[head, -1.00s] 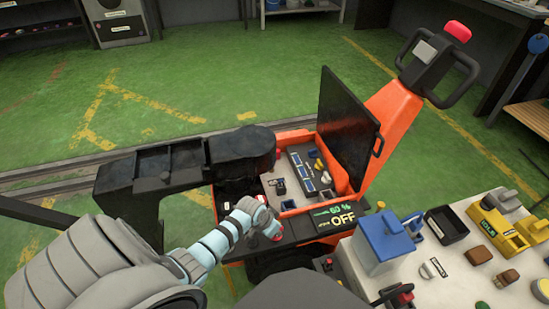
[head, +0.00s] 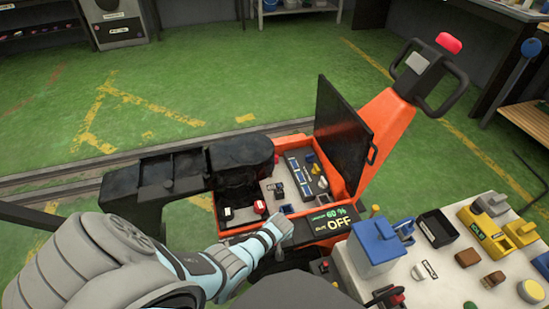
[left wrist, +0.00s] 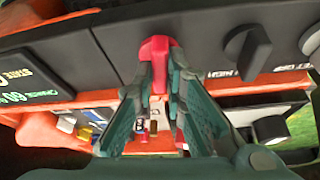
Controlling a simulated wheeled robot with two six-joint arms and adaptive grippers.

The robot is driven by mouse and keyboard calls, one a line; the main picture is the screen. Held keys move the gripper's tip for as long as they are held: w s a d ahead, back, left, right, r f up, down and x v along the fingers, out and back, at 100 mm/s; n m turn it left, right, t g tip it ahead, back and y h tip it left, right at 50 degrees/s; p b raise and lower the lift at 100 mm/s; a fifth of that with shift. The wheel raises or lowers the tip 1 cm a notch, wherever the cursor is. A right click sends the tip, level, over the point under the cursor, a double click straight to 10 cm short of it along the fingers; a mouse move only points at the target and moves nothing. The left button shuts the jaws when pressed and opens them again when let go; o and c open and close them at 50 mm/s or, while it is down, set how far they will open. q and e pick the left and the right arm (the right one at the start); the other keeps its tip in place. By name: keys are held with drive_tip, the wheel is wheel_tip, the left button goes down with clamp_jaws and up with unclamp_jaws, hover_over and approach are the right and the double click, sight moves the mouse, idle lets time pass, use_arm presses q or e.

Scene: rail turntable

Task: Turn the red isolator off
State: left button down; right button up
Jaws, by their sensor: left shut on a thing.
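The red isolator handle (left wrist: 157,60) sits on the black front panel of an orange machine. My left gripper (left wrist: 158,80) is shut on it, with one finger on each side, in the left wrist view. In the head view the left gripper (head: 279,231) is at the panel's front edge, left of the display, and its hand hides the isolator. The display (head: 336,221) reads 60 % and OFF; part of it shows upside down in the left wrist view (left wrist: 35,85). My right gripper is out of view.
A black knob (left wrist: 247,52) is beside the isolator on the panel. Behind it is the open tray with a red-topped part (head: 260,207). The raised black lid (head: 343,135) stands at the back. A bench (head: 425,275) with a blue container (head: 375,247) stands at the right.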

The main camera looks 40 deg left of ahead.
use_arm(q)
drive_tip(key=shift+n+g, duration=0.3)
drive_tip(key=shift+n, duration=0.6)
drive_tip(key=c, duration=1.6)
unclamp_jaws()
drive_tip(key=shift+c, duration=0.2)
drive_tip(key=v, duration=1.2)
drive_tip(key=shift+d, duration=0.15)
drive_tip(key=shift+w+f, duration=0.1)
